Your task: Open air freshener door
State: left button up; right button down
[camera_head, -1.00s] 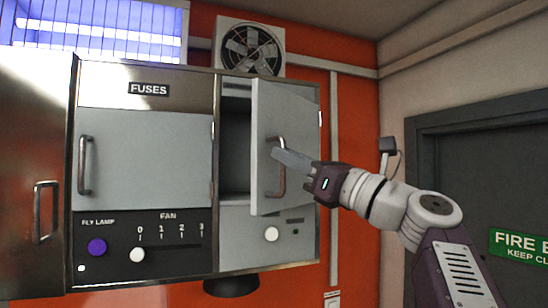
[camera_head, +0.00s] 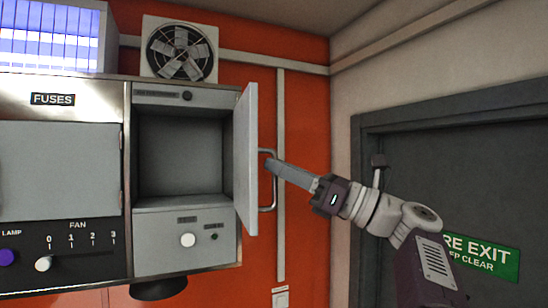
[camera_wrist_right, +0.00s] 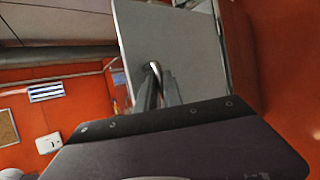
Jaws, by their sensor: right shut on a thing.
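The air freshener door (camera_head: 245,155) is a grey panel hinged on the right side of its compartment (camera_head: 180,155). It stands swung wide open, seen nearly edge-on, and the compartment behind it looks empty. Its metal bar handle (camera_head: 267,207) is on the right-facing side. My right gripper (camera_head: 275,168) is shut on the handle, reaching in from the right. In the right wrist view the door (camera_wrist_right: 172,45) fills the upper middle, with the handle (camera_wrist_right: 154,70) between the fingers. My left gripper is not in view.
The closed fuses door (camera_head: 60,170) is at left, above the fan slider (camera_head: 44,263). A white knob (camera_head: 188,240) is under the open compartment. A wall fan (camera_head: 180,50) sits above. A dark exit door (camera_head: 440,180) stands at right behind my arm.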

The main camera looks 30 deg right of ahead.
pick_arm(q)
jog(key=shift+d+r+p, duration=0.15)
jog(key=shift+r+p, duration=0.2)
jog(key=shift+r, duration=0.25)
pick_arm(e)
jog(key=shift+w+d+f+n+g+y, duration=0.15)
jog(key=shift+d+g+y, duration=0.1)
jog(key=shift+d, duration=0.25)
jog(key=shift+w+d+r+n+g+y, duration=0.15)
jog(key=shift+d+y, duration=0.1)
jog(key=shift+d, duration=0.2)
jog(key=shift+s+a+f, duration=0.1)
jog(key=shift+a, duration=0.05)
